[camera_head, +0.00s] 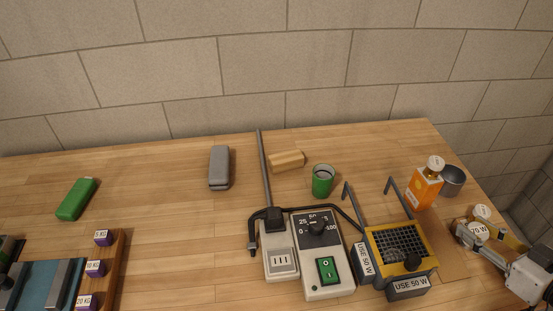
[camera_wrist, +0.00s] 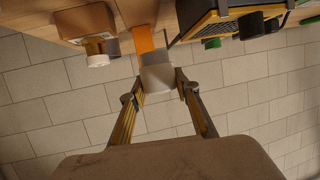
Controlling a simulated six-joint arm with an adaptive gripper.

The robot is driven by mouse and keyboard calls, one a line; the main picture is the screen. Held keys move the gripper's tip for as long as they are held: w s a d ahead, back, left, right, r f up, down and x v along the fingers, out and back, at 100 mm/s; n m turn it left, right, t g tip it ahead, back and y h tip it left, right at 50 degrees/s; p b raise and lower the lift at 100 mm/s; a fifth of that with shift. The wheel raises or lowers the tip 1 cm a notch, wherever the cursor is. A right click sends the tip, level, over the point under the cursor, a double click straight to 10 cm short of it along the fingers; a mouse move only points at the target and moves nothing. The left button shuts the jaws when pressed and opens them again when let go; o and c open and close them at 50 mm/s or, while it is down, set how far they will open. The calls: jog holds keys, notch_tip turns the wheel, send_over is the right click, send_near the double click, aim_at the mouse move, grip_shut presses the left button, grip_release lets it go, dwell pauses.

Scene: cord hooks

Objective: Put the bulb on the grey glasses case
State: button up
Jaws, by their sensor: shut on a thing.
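My gripper (camera_head: 487,234) is at the far right, by the table's right edge. In the wrist view its two fingers (camera_wrist: 158,88) are shut on a pale, whitish thing, which looks like the bulb (camera_wrist: 158,76). The grey glasses case (camera_head: 219,166) lies on the table left of the middle, well away from my gripper. Its top looks bare.
Between them stand a control box (camera_head: 318,283) with a clamp and upright rod (camera_head: 265,180), a yellow-framed grid unit (camera_head: 401,245) with hooks, a green cup (camera_head: 322,181), a wooden block (camera_head: 287,161), an orange bottle (camera_head: 424,188) and a grey cup (camera_head: 452,181).

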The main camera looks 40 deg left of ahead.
aim_at(479, 230)
notch_tip(479, 230, up, 10)
jog(key=shift+f, duration=0.2)
jog(key=w+a+n+g+y, duration=0.1)
jog(key=w+a, duration=0.3)
jog(key=a, duration=1.2)
jog(key=w+a+n+g, duration=0.15)
jog(key=w+a, duration=0.25)
jog(key=a, duration=1.2)
jog(key=s+a+n+g, duration=0.1)
jog(key=s+a, duration=0.5)
jog(key=a, duration=0.5)
jog(key=s+a+g+y, duration=0.1)
jog(key=s+a, duration=0.5)
jog(key=a, duration=0.6)
jog(key=s+a+n+g, duration=0.1)
jog(key=s+a, duration=0.6)
jog(key=a, duration=0.4)
jog(key=shift+w+f, duration=0.2)
jog(key=shift+f, duration=1.1)
jog(key=shift+w+f, duration=0.15)
jog(key=shift+f, duration=1.1)
jog(key=shift+f, duration=0.1)
